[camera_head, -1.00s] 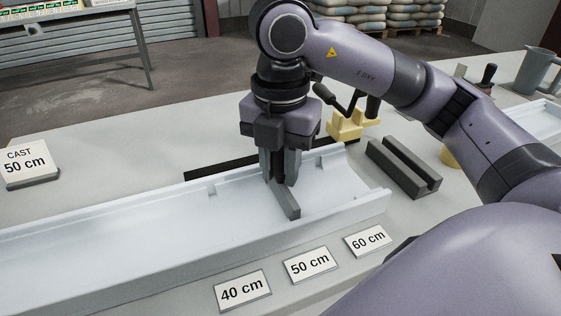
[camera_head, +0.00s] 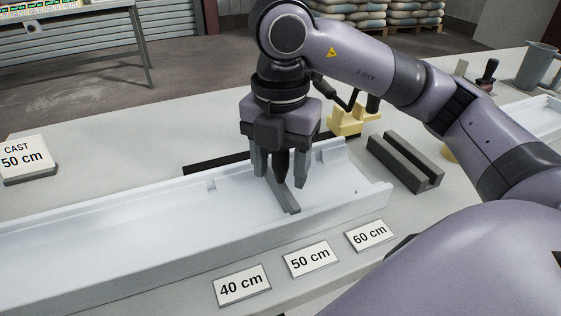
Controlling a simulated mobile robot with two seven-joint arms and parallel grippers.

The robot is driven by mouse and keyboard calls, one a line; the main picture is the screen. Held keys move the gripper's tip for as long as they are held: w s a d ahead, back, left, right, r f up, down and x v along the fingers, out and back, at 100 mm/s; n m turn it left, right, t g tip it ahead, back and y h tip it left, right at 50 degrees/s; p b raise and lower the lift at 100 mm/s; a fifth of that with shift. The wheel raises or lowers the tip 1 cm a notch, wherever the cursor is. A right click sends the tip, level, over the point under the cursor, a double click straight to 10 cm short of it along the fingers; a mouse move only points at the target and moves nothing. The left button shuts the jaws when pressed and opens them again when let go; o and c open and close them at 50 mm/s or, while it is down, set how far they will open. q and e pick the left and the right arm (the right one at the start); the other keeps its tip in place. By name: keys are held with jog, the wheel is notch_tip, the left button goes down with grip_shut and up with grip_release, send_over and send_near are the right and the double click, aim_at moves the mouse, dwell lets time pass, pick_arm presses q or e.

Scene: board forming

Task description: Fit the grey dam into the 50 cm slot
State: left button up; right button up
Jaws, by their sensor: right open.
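The grey dam (camera_head: 288,203) stands crosswise in the white trough (camera_head: 120,241), its near end close to the front wall. Its far part is hidden behind my right gripper (camera_head: 281,181). That gripper points down over the dam, open, with its fingers apart on either side of it. The dam lines up roughly with the 50 cm card (camera_head: 310,258). I cannot tell whether it is fully seated in the slot. A notch shows in the far wall to the left of the dam. My left gripper is not in view.
The 40 cm card (camera_head: 242,286) and 60 cm card (camera_head: 369,235) lie in front of the trough. A dark grooved block (camera_head: 404,163) and a yellow piece (camera_head: 351,118) stand behind its right end. A "CAST 50 cm" sign (camera_head: 25,159) stands at the left.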

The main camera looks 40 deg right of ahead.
notch_tip(320, 180, up, 5)
jog(key=shift+r+p, duration=0.15)
jog(key=shift+p, duration=0.65)
jog(key=shift+r, duration=0.75)
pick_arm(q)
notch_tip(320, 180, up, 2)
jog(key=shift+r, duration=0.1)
pick_arm(e)
jog(key=shift+r, duration=0.15)
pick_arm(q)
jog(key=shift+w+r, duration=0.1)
